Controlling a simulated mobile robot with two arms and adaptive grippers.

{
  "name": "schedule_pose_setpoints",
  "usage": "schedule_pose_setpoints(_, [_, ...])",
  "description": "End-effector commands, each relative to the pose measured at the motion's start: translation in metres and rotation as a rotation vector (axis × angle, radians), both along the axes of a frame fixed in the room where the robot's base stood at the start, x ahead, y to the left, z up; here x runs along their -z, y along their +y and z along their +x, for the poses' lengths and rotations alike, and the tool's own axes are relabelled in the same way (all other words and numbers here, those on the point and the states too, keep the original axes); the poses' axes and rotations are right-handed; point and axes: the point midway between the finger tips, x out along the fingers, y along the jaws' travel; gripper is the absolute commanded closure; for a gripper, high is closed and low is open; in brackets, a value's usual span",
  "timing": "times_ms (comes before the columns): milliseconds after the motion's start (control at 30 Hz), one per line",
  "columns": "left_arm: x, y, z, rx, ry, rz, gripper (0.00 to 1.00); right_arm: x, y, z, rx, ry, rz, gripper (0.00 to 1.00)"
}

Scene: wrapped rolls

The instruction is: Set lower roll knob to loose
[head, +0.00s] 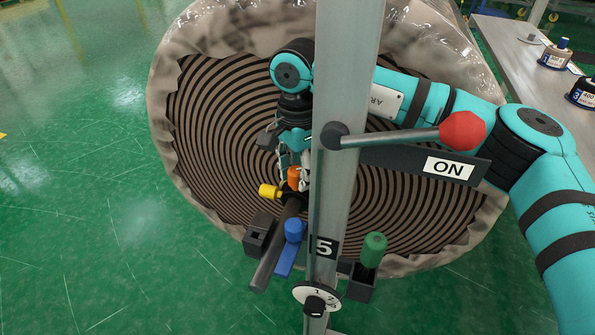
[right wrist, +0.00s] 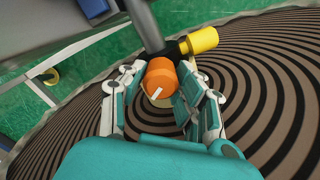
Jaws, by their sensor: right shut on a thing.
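An orange knob (head: 294,178) sits at the dark bar in front of the wrapped roll's centre. In the right wrist view the orange knob (right wrist: 160,78) faces me and has a white pointer line on its face. No "loose" label is readable. My right gripper (head: 297,183) reaches down to it behind the grey post. Its fingers (right wrist: 158,95) stand on both sides of the orange knob and are shut on it. The post hides part of the gripper in the head view. My left gripper is in neither view.
A yellow knob (head: 268,190) sits beside the orange one. The grey post (head: 345,120) carries a red-ended lever (head: 462,131), an ON plate (head: 449,168) and a numbered dial (head: 317,297). Blue (head: 294,230) and green (head: 374,249) handles are below. Floor at left is clear.

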Motion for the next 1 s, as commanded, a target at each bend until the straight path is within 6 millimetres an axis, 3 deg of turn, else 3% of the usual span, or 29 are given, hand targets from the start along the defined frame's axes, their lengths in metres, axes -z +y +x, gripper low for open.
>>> schedule_pose_setpoints(300, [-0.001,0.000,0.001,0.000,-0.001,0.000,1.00,-0.001,0.000,0.001,0.001,-0.003,0.001,1.00])
schedule_pose_setpoints(333, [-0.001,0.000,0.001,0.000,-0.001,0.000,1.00,-0.001,0.000,0.001,0.001,-0.003,0.001,0.66])
schedule_pose_setpoints(500, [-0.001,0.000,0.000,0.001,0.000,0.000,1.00,-0.001,0.000,0.001,0.001,-0.002,0.001,0.45])
schedule_pose_setpoints(800, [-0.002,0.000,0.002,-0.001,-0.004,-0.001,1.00,-0.003,0.000,0.000,0.001,-0.002,0.000,0.45])
schedule_pose_setpoints(1000, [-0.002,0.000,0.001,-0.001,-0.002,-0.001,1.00,-0.030,0.000,0.001,0.001,-0.004,0.001,0.45])
